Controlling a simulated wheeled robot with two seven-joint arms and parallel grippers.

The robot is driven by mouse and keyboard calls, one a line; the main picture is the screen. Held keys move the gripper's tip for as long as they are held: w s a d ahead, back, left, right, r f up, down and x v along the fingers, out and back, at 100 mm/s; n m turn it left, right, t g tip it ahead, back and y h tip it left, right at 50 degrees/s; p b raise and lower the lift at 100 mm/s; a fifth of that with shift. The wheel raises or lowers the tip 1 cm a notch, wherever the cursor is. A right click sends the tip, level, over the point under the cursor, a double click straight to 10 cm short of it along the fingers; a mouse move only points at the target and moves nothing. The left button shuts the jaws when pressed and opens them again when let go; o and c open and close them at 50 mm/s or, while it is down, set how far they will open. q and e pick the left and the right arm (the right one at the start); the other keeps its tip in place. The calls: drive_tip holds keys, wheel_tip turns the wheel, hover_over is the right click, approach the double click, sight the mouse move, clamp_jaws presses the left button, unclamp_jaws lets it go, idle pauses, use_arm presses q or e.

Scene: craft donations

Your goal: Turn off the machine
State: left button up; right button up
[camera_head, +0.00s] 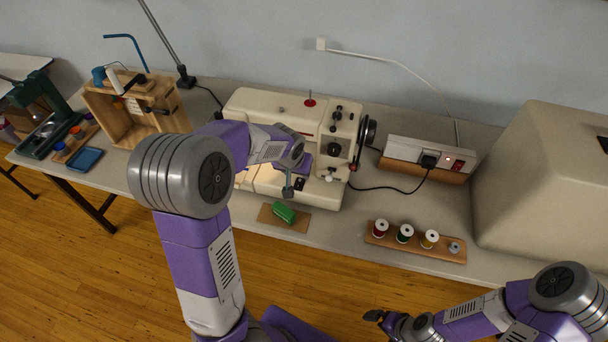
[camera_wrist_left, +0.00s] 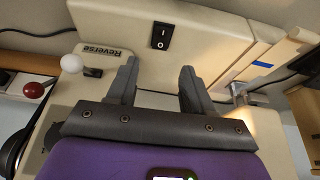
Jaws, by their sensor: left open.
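The machine is a cream sewing machine (camera_head: 262,108) on the table. A black rocker switch marked I and O (camera_wrist_left: 162,36) is on its body in the left wrist view; it also shows small in the head view (camera_head: 299,184). A warm glow lights the needle area. My left gripper (camera_head: 287,190) is at the machine's front, close to the switch. In the left wrist view its two fingers (camera_wrist_left: 158,70) are apart and empty, with the switch just beyond them. Which side of the rocker is pressed is unclear. My right gripper (camera_head: 376,317) is low, away from the table; its jaw opening is unclear.
A power strip (camera_head: 402,150) with a plug and red switch is to the right. A spool tray (camera_head: 400,242) and green object (camera_head: 284,212) lie in front.

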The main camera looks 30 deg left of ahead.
sight(300, 180)
use_arm(q)
drive_tip(key=x, duration=0.1)
drive_tip(key=b+x, duration=0.1)
drive_tip(key=x, duration=0.3)
drive_tip(key=shift+s+f, duration=0.25)
drive_tip(key=shift+w+f+b, duration=0.35)
drive_tip(key=shift+f+b, duration=0.05)
drive_tip(key=shift+f, duration=0.2)
